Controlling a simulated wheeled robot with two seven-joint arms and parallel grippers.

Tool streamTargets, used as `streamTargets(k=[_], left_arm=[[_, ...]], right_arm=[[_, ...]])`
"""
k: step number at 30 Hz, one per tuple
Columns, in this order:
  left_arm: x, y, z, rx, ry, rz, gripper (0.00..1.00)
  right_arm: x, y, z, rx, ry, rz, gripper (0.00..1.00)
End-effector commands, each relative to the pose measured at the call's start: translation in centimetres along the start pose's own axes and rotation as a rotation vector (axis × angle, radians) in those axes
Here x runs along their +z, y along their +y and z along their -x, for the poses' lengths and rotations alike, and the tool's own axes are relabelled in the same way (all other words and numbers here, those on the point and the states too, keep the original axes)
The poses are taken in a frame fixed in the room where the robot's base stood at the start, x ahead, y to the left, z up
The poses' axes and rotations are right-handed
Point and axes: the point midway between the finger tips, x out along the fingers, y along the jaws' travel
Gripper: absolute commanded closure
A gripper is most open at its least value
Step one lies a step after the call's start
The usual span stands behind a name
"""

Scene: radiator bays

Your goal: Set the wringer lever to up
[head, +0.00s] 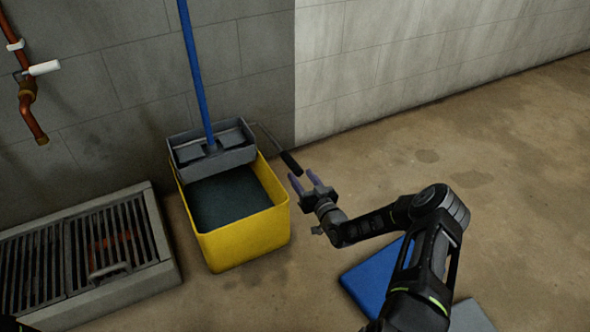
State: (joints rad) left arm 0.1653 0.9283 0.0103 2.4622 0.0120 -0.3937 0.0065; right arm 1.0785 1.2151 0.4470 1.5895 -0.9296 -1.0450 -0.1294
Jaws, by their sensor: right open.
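A yellow mop bucket (243,239) stands on the floor near the wall, with dark water (230,197) inside. A grey wringer (212,160) sits across its back, and a blue mop handle (194,62) rises from it. The wringer lever (291,163) is a thin rod with a black grip, sticking out to the right of the wringer and sloping down to the right. My right gripper (306,179) is open and empty. Its fingers are just below and right of the lever's grip; I cannot tell if they touch it. My left gripper is not in view.
A floor drain with a metal grate (82,254) and raised rim lies left of the bucket. A copper pipe with a white-handled valve (44,68) is on the wall at upper left. A blue flat object (368,277) lies under my right arm. Floor to the right is clear.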

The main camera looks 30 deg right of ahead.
Motion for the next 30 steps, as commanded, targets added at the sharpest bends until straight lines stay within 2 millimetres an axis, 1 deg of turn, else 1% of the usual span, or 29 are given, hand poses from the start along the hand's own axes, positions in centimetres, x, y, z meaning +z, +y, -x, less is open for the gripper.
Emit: streamTargets(k=[1,3,6,9,13,20,30], left_arm=[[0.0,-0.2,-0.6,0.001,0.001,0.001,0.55],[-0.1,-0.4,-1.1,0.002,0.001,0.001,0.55],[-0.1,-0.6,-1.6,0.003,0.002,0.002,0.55],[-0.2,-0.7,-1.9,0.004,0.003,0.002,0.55],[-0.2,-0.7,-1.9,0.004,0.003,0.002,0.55],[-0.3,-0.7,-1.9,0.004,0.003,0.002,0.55],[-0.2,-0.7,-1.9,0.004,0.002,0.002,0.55]], right_arm=[[0.4,0.1,-0.8,0.000,0.002,0.001,0.50],[0.4,0.0,-2.0,-0.001,0.003,0.000,0.50],[0.4,0.0,-3.5,-0.001,0.002,0.001,0.50],[0.3,0.0,-4.6,-0.001,0.001,0.001,0.50],[0.1,0.0,-5.3,0.000,0.001,0.001,0.50],[0.0,0.0,-5.3,0.000,0.000,0.000,0.50],[0.0,0.0,-5.3,0.000,0.000,0.000,0.77]])
